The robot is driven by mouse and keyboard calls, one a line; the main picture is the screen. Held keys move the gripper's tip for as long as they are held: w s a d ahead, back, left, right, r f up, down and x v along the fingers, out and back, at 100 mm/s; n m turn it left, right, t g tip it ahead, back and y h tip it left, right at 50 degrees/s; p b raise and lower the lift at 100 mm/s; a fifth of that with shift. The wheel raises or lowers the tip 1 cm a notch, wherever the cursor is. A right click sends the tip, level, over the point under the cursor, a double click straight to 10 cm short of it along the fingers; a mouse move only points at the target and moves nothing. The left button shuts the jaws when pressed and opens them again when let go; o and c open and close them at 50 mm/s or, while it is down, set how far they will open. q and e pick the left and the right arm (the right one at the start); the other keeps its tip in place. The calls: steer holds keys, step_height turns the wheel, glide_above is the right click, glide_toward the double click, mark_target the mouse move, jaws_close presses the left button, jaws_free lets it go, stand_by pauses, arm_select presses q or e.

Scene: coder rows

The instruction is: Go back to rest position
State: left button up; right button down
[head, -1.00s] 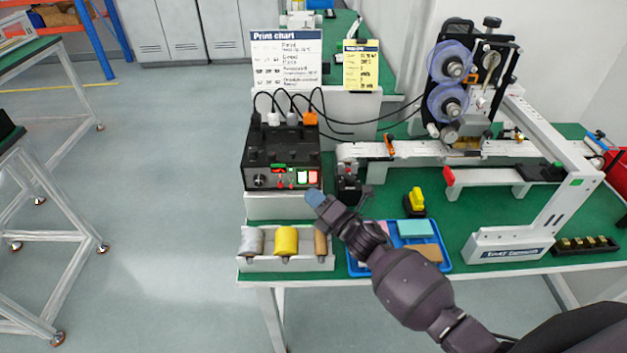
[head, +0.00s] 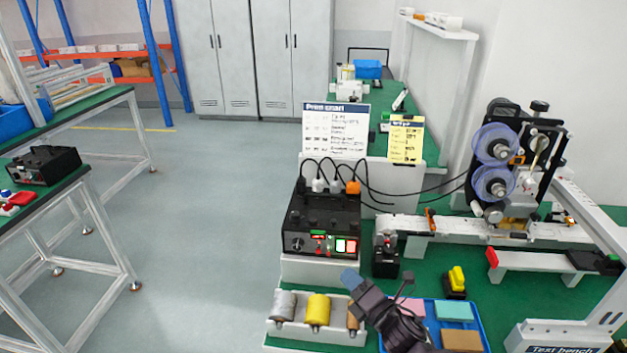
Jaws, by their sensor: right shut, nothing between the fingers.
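My right gripper (head: 352,281) shows at the bottom centre of the head view, with its arm coming up from the bottom edge. Its bluish tip is shut and empty. It is in front of the black control box (head: 322,222) and above the right end of the roller holder (head: 290,331). It hides part of the brown roller there. I cannot tell whether the tip touches anything. My left gripper is out of view.
A blue tray (head: 477,319) with coloured blocks lies right of my gripper. A reel machine (head: 516,165) stands over a white conveyor (head: 455,228) on the green bench. Open floor (head: 200,240) lies left, before another bench (head: 110,108).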

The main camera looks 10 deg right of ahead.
steer(key=shift+m, duration=0.3)
steer(key=shift+w+d+f+m, duration=0.1)
steer(key=shift+d+m, duration=0.05)
steer(key=shift+m, duration=0.45)
steer(key=m, duration=0.1)
steer(key=m+h, duration=0.1)
steer(key=shift+w+d+m, duration=0.2)
steer(key=shift+d+m, duration=0.1)
steer(key=s+d+f+m+g+h, duration=0.1)
steer(key=s+d+f+m+h, duration=0.1)
steer(key=s+m, duration=0.5)
steer(key=s+d+f+m+g+h, duration=0.2)
steer(key=s+d+f+m+h, duration=0.1)
steer(key=s+m, duration=0.5)
steer(key=s+d+f+m+g+h, duration=0.2)
steer(key=s+d+f+m, duration=0.3)
steer(key=s+m, duration=0.3)
steer(key=shift+s+d+h, duration=0.2)
steer(key=shift+s+h, duration=0.3)
steer(key=shift+s, duration=0.4)
